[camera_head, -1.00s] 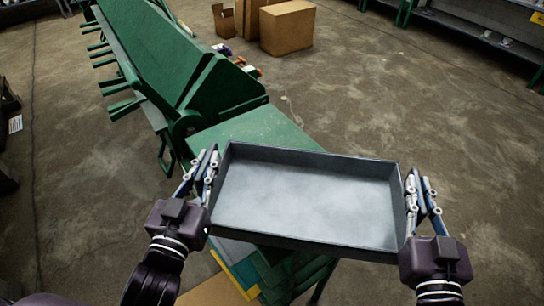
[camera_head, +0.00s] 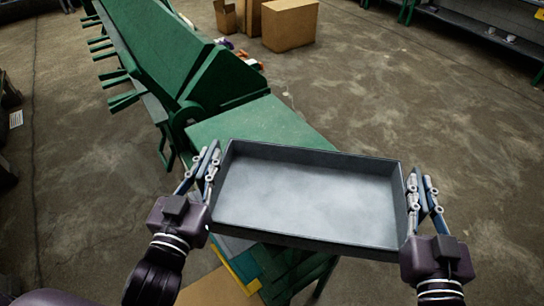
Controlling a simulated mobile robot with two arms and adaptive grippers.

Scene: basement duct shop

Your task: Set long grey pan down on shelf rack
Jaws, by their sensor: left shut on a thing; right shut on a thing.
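The long grey pan (camera_head: 308,200) is a shallow, empty rectangular tray, held roughly level in front of me. My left gripper (camera_head: 212,172) is shut on the pan's left end wall. My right gripper (camera_head: 413,200) is shut on its right end wall. The pan is in the air between both grippers and hides part of the green bench behind and below it. A shelf rack (camera_head: 478,30) stands against the far upper right, well away from the pan, with small items on its shelf.
A green sheet-metal machine (camera_head: 170,60) with a green table top (camera_head: 262,122) stands just beyond the pan. Cardboard boxes (camera_head: 290,27) are on the floor at the top. The concrete floor (camera_head: 420,110) to the right is open.

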